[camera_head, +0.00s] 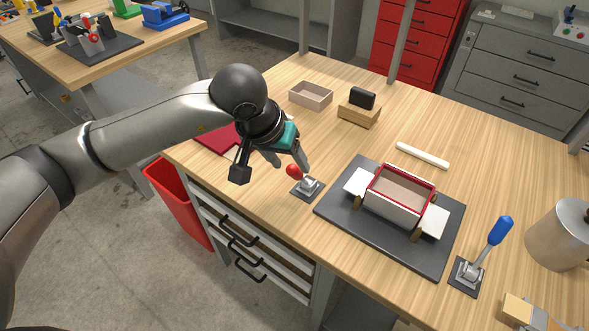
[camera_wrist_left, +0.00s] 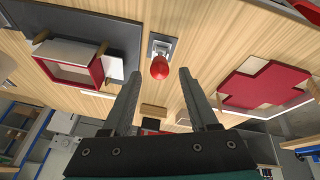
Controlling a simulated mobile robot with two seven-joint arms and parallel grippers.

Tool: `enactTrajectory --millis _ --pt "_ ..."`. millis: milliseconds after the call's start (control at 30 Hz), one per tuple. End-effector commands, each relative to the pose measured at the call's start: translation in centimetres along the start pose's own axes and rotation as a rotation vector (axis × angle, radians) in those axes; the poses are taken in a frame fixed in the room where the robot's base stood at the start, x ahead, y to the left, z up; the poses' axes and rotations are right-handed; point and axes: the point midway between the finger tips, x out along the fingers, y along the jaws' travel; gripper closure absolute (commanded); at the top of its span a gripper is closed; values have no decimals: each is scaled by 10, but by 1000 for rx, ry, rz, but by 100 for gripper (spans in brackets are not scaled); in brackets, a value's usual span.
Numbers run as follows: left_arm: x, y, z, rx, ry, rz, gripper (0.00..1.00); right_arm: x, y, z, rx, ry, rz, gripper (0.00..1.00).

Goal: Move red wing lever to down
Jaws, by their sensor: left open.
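The red wing lever has a red knob (camera_head: 294,171) on a small grey base (camera_head: 308,189) near the table's front edge, left of the box former. Its knob leans to the left of its base in the head view. My left gripper (camera_head: 291,165) is open at the knob, fingers pointing down toward it. In the left wrist view, the red knob (camera_wrist_left: 159,68) shows between the tips of my left gripper (camera_wrist_left: 160,73). I cannot tell whether a finger touches it. The box former (camera_head: 398,197) stands on a dark plate, with white side flaps. My right gripper is not in view.
A blue-handled lever (camera_head: 498,232) stands right of the former's plate (camera_head: 338,212), near a metal cylinder (camera_head: 560,236). A beige tray (camera_head: 311,95), a wooden block with a black piece (camera_head: 359,109) and a white bar (camera_head: 422,156) lie farther back. Red sheets (camera_head: 218,140) lie left.

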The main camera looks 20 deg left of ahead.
Motion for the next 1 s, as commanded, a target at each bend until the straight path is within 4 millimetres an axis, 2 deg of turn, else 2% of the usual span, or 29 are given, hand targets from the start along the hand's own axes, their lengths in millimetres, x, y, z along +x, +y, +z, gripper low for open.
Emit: enactTrajectory --millis 100,233,400,667,1000 --pt "22 0 1 -1 -2 0 40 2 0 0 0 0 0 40" --pt "36 0 0 -1 -1 1 40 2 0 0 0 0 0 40" --pt "43 0 0 0 1 1 40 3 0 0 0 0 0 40" --pt "43 0 0 0 1 1 41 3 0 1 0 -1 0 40" --pt "43 0 0 0 1 1 80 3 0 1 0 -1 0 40"
